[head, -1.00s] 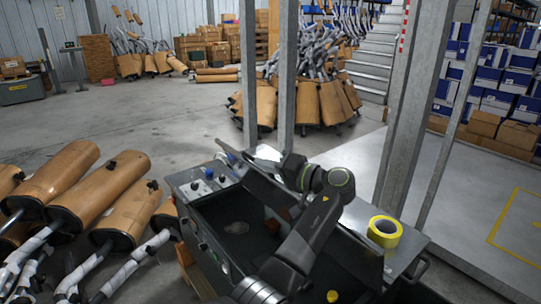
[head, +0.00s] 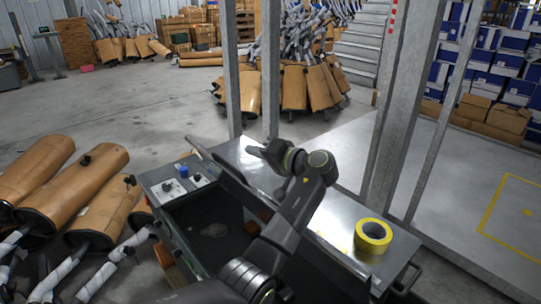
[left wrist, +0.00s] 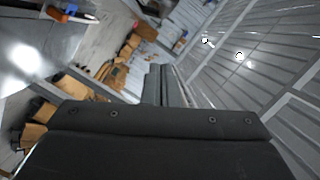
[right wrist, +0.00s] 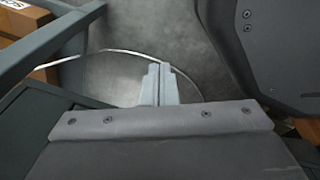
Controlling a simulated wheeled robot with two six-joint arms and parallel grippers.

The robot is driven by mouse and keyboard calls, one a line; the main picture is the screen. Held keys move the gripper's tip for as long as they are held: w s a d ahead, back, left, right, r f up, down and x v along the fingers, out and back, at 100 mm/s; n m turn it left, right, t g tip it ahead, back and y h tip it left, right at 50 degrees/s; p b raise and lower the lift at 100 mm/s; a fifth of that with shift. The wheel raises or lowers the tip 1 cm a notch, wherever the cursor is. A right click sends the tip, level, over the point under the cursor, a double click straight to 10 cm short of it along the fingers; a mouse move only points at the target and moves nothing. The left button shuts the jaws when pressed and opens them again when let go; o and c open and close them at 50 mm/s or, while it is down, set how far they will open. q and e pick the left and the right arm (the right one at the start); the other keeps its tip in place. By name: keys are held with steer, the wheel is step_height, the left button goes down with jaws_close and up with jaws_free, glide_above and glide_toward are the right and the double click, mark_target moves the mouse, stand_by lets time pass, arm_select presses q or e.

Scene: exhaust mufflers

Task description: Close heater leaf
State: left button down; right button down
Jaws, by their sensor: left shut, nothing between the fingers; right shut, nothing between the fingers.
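The heater is a dark open-topped box (head: 178,218) in the head view, with knobs on its left panel. Its leaf seems to be the dark plate (head: 232,182) standing tilted along the right side of the opening. My left gripper (head: 254,151) is just right of the leaf's upper part, over the shiny metal top; I cannot tell whether they touch. Its shut, empty fingers also show in the left wrist view (left wrist: 156,85). My right gripper (right wrist: 159,84) is shut and empty in the right wrist view, above grey floor. My left arm hides part of the heater.
A yellow tape roll (head: 373,236) lies on the metal top (head: 335,215). Steel posts (head: 385,120) rise close behind it. Wrapped mufflers (head: 95,210) crowd the left. In the right wrist view, a grey-green frame (right wrist: 60,50) and a thin cable (right wrist: 115,51) lie near the fingers.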

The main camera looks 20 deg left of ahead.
arm_select(q)
steer(key=a, duration=0.1)
steer(key=s+a+f+p, duration=0.1)
steer(key=shift+a+f, duration=0.2)
steer(key=shift+a, duration=0.2)
steer(key=shift+s+a+f, duration=0.1)
steer(key=shift+s, duration=0.25)
steer(key=shift+s+a+f, duration=0.2)
steer(key=shift+s+f, duration=0.1)
